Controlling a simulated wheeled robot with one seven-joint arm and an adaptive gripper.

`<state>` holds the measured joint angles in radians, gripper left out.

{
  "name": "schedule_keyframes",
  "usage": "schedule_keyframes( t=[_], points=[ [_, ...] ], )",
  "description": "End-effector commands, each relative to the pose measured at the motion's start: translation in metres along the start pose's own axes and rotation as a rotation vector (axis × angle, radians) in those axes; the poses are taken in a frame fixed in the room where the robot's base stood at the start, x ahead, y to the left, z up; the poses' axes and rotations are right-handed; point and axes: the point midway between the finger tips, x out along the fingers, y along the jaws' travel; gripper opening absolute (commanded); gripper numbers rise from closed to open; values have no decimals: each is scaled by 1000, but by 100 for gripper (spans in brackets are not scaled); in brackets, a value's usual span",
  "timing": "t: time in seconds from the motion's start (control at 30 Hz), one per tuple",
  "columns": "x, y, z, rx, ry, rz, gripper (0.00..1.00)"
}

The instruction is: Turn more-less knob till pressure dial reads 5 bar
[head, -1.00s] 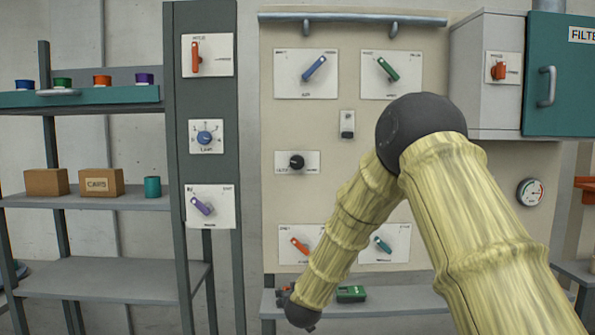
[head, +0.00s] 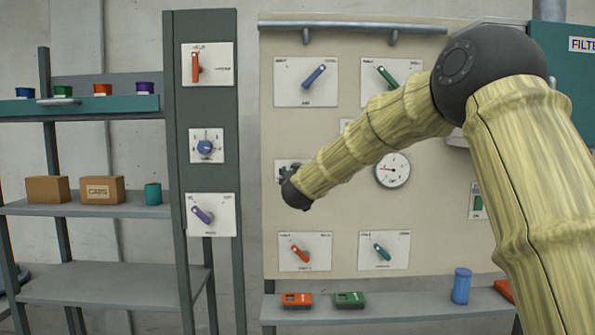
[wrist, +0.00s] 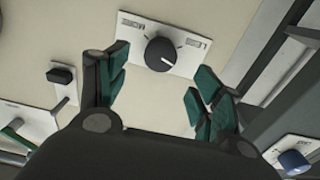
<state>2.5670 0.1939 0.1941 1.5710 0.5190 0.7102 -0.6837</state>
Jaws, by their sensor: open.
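In the head view my gripper (head: 284,173) is in front of the knob's plate (head: 283,164) and hides the knob. A round white dial (head: 392,170) with a dark needle is on the panel to the right, below my forearm. Its needle points left; its numbers are too small to read.
Blue (head: 314,76) and green (head: 387,77) lever switches are above; red (head: 300,252) and teal (head: 382,252) ones are below. A small black switch (wrist: 60,76) is near the knob. A rail (head: 352,26) crosses the panel's top. A shelf (head: 420,303) runs below.

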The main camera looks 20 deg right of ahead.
Motion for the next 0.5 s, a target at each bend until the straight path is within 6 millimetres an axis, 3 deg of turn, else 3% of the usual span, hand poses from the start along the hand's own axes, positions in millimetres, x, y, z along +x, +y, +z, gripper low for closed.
schedule_keyframes(
  t=[0.5],
  points=[
    [61, 0, -1, -1, 0, 0, 66]
  ],
)
